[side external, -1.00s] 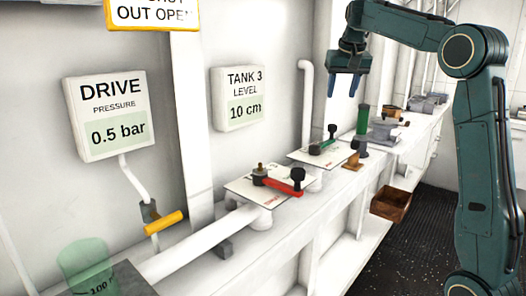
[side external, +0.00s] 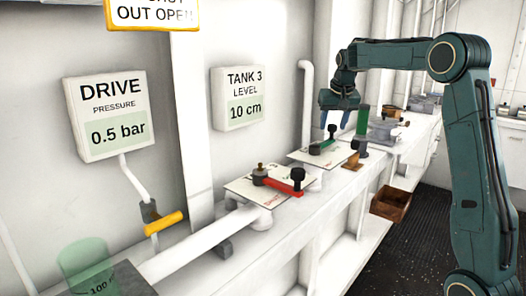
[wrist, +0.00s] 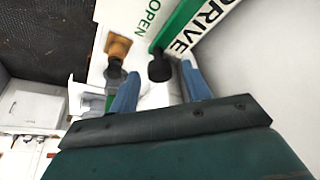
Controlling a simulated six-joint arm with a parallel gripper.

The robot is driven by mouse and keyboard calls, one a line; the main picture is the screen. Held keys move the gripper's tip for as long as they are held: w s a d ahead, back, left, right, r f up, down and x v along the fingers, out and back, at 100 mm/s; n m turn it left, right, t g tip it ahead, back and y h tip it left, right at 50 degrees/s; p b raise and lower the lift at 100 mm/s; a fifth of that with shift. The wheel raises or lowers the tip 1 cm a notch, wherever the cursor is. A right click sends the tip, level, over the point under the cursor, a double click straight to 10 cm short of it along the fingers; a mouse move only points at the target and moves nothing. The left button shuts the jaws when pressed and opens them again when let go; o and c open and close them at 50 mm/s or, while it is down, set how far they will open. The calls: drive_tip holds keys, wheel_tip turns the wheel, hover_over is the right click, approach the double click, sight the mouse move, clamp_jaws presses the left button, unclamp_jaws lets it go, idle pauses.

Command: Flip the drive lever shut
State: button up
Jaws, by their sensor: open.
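The drive lever (side external: 322,148) is a green bar with a black knob (side external: 332,131) on a white plate (side external: 308,156) on the bench. In the wrist view the green lever (wrist: 178,22) runs beside the word DRIVE, with OPEN in green close by. Its black knob (wrist: 160,68) shows between my two blue fingertips. My gripper (side external: 335,124) is open, pointing down at the knob from above. I cannot tell whether the fingers reach down around the knob or touch it.
A nearer plate (side external: 240,187) carries a red lever (side external: 283,186) with a black knob. A green cylinder (side external: 362,122) and an orange-brown block (side external: 352,160) stand just beyond the green lever. A wooden box (side external: 390,203) sits below the bench edge. The wall lies behind.

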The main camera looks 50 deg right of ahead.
drive_tip(key=shift+w+d+f, duration=0.1)
drive_tip(key=shift+f, duration=0.2)
clamp_jaws()
